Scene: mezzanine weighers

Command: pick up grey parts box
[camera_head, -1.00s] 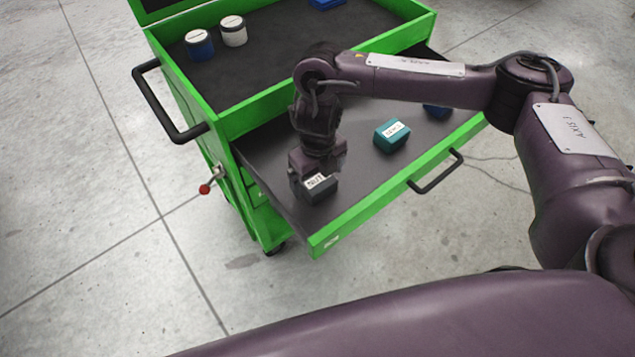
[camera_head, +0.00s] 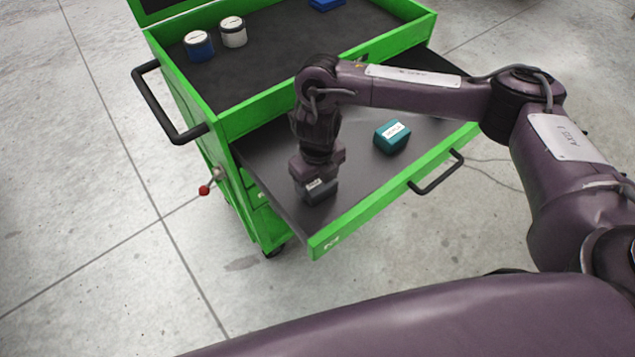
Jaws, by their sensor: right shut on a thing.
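The grey parts box (camera_head: 319,193) is a small dark grey box with a white label, in the open drawer of the green cart, near the drawer's left front corner. My right gripper (camera_head: 316,178) points down over it and is shut on it. The gripper hides the top and back of the box. I cannot tell whether the box touches the drawer floor. My left gripper is not in view.
A teal box (camera_head: 392,137) with a white label sits in the drawer (camera_head: 270,160) to the right. The cart's top tray holds a blue jar (camera_head: 199,47), a white jar (camera_head: 233,33) and a blue item (camera_head: 325,4). The drawer handle (camera_head: 437,172) sticks out in front.

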